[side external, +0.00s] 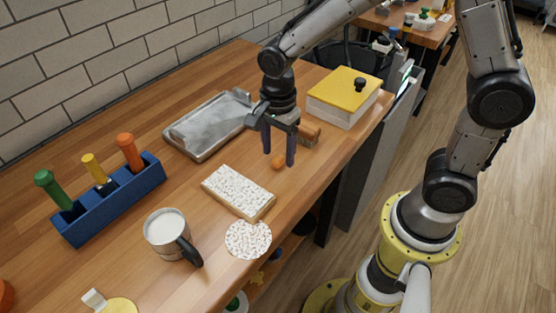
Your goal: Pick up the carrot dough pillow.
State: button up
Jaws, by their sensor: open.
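The fingers hold nothing. I cannot tell from this angle how far the fingertips are above the table or whether they touch the lump.
An orange-brown block (308,132) lies just behind my gripper. A metal tray (178,149), a yellow-topped box (335,108), a speckled white slab (238,190), a speckled disc (248,239), a mug (166,231) and a blue holder (112,206) stand around. The table's front edge is near.

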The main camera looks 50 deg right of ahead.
jog(key=shift+f, duration=0.8)
jog(key=shift+c, duration=0.3)
grip_shut()
jog(key=shift+r, duration=0.1)
